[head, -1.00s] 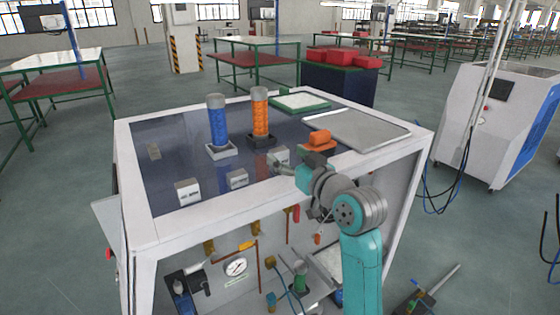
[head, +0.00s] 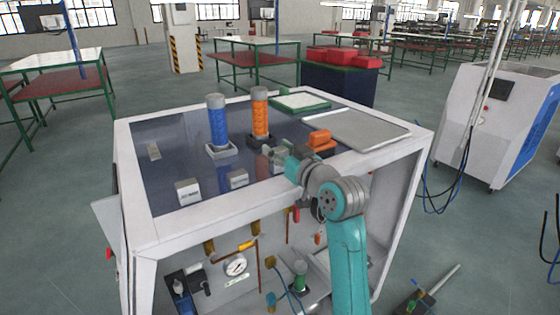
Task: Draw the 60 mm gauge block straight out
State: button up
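Small grey blocks sit on the dark top of the white cabinet (head: 150,230). One grey block (head: 188,192) is near the front left, with dark marks too small to read. A second grey block (head: 238,178) is to its right. A third block (head: 279,160) is partly hidden at my gripper (head: 271,152). I cannot tell which block is the 60 mm one. My gripper reaches over the front edge, close to this third block. Its fingers are small and overlap the block, so I cannot tell whether they grip it.
A blue cylinder (head: 217,122) and an orange cylinder (head: 260,115) stand in holders behind the blocks. An orange object (head: 319,138) is close right of my gripper. A grey plate (head: 357,128) and a green-edged tray (head: 299,102) lie at the back right.

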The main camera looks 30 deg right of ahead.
aim_at(282, 152)
jog(key=shift+c, duration=1.4)
jog(key=shift+s, duration=2.5)
